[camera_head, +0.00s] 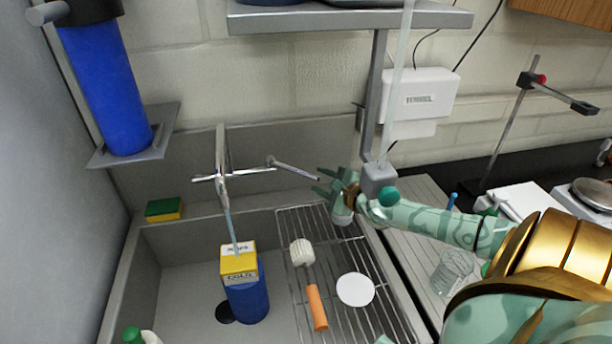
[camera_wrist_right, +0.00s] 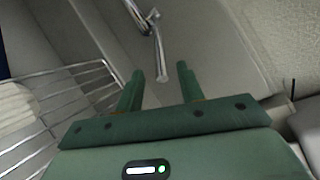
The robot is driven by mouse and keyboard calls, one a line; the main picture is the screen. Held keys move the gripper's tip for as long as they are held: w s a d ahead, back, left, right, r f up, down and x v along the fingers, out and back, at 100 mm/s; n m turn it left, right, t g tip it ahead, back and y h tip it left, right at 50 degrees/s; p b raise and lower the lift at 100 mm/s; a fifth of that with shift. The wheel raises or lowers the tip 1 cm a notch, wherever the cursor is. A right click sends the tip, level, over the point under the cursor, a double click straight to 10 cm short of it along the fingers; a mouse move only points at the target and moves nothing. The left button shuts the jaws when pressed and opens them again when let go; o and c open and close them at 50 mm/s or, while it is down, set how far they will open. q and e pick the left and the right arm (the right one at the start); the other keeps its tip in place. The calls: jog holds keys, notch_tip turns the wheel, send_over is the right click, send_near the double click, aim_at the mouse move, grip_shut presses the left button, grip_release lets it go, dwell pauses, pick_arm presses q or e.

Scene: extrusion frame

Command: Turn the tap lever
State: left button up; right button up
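The chrome tap (camera_head: 221,160) stands at the back of the sink, and a thin bluish stream falls from its spout. Its lever (camera_head: 292,168) sticks out to the right and slopes slightly down. My right gripper (camera_head: 322,184) is open just right of the lever's free end. In the right wrist view, the two green fingers (camera_wrist_right: 160,72) are apart and the lever (camera_wrist_right: 159,55) points in toward the gap between the fingertips. I cannot tell whether they touch. My left gripper is not in view.
A wire rack (camera_head: 330,232) holds an orange-handled brush (camera_head: 316,305) and a white disc (camera_head: 355,289). A grey post (camera_head: 375,100) and shelf (camera_head: 350,18) rise close behind my right gripper. A sponge (camera_head: 164,210) lies left.

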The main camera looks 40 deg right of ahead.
aim_at(312, 177)
jog(key=x, duration=0.7)
jog(key=shift+s, duration=0.1)
grip_shut()
